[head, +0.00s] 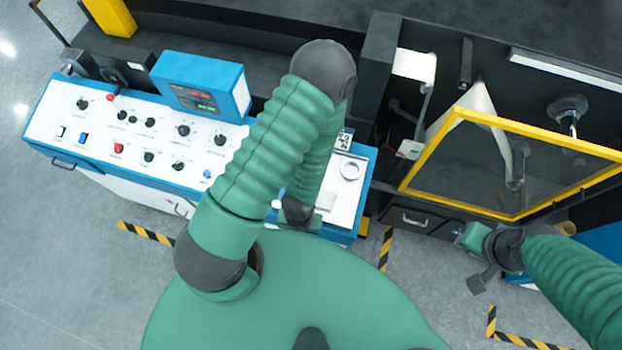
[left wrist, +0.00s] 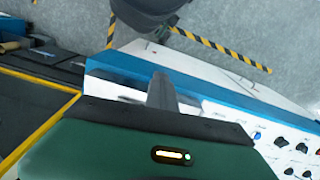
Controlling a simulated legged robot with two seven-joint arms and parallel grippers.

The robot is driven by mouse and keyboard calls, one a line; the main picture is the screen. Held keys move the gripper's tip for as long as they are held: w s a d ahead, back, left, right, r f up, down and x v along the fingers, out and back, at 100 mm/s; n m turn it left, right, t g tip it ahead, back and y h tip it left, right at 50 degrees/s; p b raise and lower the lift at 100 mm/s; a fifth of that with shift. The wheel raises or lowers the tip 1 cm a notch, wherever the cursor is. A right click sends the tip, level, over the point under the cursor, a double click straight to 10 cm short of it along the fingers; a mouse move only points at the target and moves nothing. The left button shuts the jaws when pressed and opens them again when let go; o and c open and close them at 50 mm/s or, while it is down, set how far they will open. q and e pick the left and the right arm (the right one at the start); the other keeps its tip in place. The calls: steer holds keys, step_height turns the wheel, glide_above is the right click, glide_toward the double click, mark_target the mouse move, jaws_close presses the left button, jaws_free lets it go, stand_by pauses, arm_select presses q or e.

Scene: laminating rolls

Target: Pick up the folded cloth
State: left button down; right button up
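In the left wrist view a grey finger (left wrist: 162,92) stands over the console's white top; the cloth cannot be made out there. Whether the left fingers are apart is unclear. My right gripper (head: 480,281) hangs over the floor in front of the machine, away from the cloth; its opening is unclear.
The control panel with knobs (head: 150,135) and a blue readout box (head: 203,85) are to the left. A yellow-framed clear guard (head: 510,165) stands to the right.

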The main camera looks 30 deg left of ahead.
arm_select(q)
steer(key=shift+s+a, duration=0.2)
steer(key=shift+s, duration=0.15)
steer(key=c, duration=1.1)
jaws_free()
steer(key=shift+w+d, duration=0.2)
steer(key=shift+d, duration=0.05)
steer(key=o, duration=0.7)
steer(key=shift+s, duration=0.15)
steer(key=shift+c, duration=0.2)
steer(key=shift+a, duration=0.15)
